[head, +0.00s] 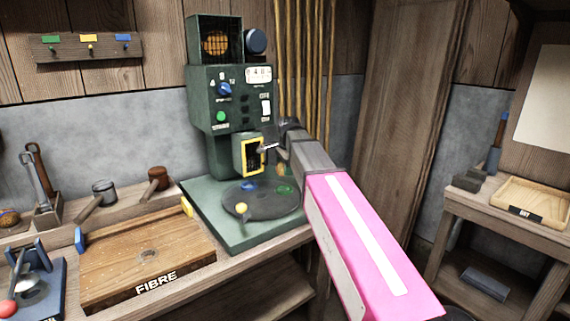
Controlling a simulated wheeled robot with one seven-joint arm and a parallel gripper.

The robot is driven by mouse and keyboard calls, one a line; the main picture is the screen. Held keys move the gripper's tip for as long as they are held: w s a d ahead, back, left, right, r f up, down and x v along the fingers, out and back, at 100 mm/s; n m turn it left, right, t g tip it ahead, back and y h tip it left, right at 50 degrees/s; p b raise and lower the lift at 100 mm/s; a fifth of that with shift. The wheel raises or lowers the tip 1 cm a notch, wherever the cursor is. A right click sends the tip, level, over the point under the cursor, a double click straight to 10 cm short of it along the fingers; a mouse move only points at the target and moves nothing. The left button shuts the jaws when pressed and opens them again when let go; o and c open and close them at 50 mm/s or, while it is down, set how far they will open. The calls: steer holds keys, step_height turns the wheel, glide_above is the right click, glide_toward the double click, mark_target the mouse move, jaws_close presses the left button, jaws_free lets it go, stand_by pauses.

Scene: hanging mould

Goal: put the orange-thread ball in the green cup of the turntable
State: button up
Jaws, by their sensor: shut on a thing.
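The dark round turntable (263,202) lies on the green base of the machine. Its green cup (285,189) is at the right, a blue cup (249,186) at the back and a yellow cup (241,208) at the front left. My gripper (265,148) is at the yellow-framed door (249,155) on the machine front, above the turntable. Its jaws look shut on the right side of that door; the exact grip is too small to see. An orange-brown ball (8,216) sits at the far left edge, partly cut off; its thread is unclear.
The green machine (217,110) has a dial, a green button and a switch. A wooden tray marked FIBRE (150,262) lies left of it. Mallets (98,195) lie behind the tray. A side table (455,205) stands at the right. My pink arm covers the bench's right end.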

steer(key=shift+f, duration=3.25)
steer(key=shift+f, duration=0.1)
steer(key=o, duration=1.1)
steer(key=shift+c, duration=0.2)
steer(key=r, duration=0.3)
steer(key=s+r, duration=0.1)
steer(key=r, duration=0.3)
steer(key=s+r, duration=0.1)
steer(key=r, duration=0.2)
steer(key=shift+d+r, duration=0.3)
steer(key=shift+d, duration=0.1)
